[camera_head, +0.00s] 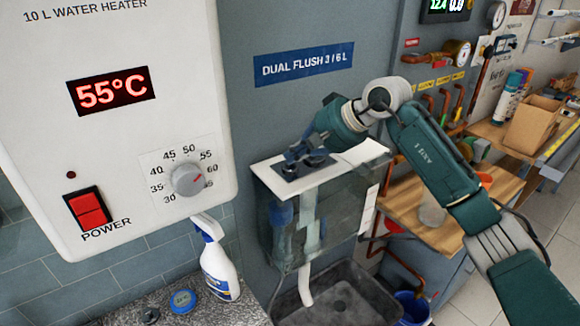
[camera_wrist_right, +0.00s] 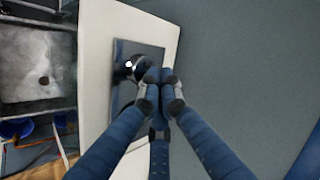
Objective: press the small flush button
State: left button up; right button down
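The flush plate (camera_head: 291,172) is a dark panel on the white lid of a clear cistern (camera_head: 335,215), below the "DUAL FLUSH 3 / 6 L" sign. In the right wrist view the plate (camera_wrist_right: 122,92) is dark and glossy, with a round shiny button (camera_wrist_right: 130,68) on it. My right gripper (camera_head: 302,154) is over the plate. In the wrist view its blue fingers (camera_wrist_right: 160,88) are drawn together, empty, beside the shiny button. They hide part of the plate, and I cannot tell whether they touch it. My left gripper is not in view.
A white water heater (camera_head: 110,110) fills the left. A spray bottle (camera_head: 218,265) stands on the counter below it. A grey sink (camera_head: 340,300) is under the cistern. A wooden bench (camera_head: 400,205) and pipework are at the right.

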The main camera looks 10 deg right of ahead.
aim_at(295, 166)
jog(key=shift+f, duration=0.35)
jog(key=shift+f+b, duration=0.1)
jog(key=shift+b, duration=0.2)
jog(key=shift+r, duration=0.5)
jog(key=shift+r+p, duration=1.65)
jog(key=shift+r, duration=1.45)
jog(key=shift+d+f, duration=0.1)
